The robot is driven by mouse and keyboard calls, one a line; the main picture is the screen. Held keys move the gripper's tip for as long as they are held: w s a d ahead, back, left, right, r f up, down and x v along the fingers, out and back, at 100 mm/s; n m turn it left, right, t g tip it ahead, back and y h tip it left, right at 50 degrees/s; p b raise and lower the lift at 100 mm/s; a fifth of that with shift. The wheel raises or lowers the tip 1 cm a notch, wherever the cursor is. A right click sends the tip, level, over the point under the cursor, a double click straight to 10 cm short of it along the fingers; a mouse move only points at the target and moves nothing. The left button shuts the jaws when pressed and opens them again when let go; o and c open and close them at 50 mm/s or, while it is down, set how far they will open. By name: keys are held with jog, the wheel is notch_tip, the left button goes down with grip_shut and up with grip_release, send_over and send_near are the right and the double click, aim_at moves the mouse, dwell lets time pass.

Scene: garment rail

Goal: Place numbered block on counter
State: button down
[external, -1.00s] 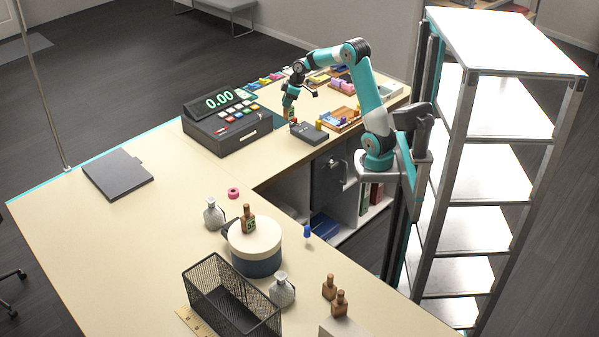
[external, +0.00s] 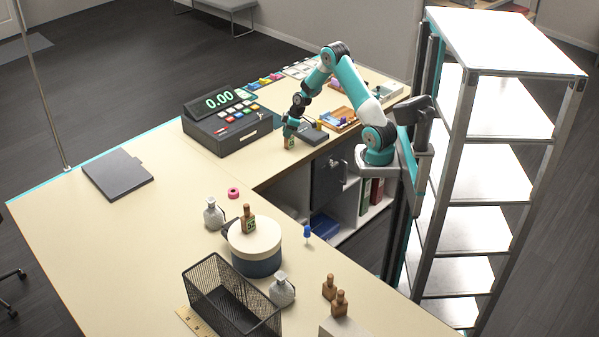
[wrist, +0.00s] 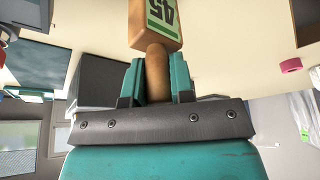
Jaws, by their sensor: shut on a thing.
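My gripper (external: 290,130) is low over the counter (external: 180,225), to the right of the cash register. It is shut on a wooden numbered block (external: 289,142) by its narrow round neck. In the wrist view the block (wrist: 155,22) has a green and white label that reads 45 and appears upside down, with the teal fingers (wrist: 155,85) on both sides of the neck. The block is at or just above the counter surface; I cannot tell if it touches. Another numbered block (external: 248,219) stands on the lid of a round box.
The cash register (external: 222,120) is just left of my gripper. A dark grey box (external: 311,133) and a wooden tray (external: 339,120) are to the right. A pink ring (external: 233,193), glass bottles and a mesh basket (external: 232,297) stand nearer. The counter between register and ring is clear.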

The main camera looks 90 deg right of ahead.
jog(key=shift+f, duration=0.1)
jog(key=c, duration=1.4)
grip_release()
jog(key=shift+f, duration=0.1)
jog(key=o, duration=0.4)
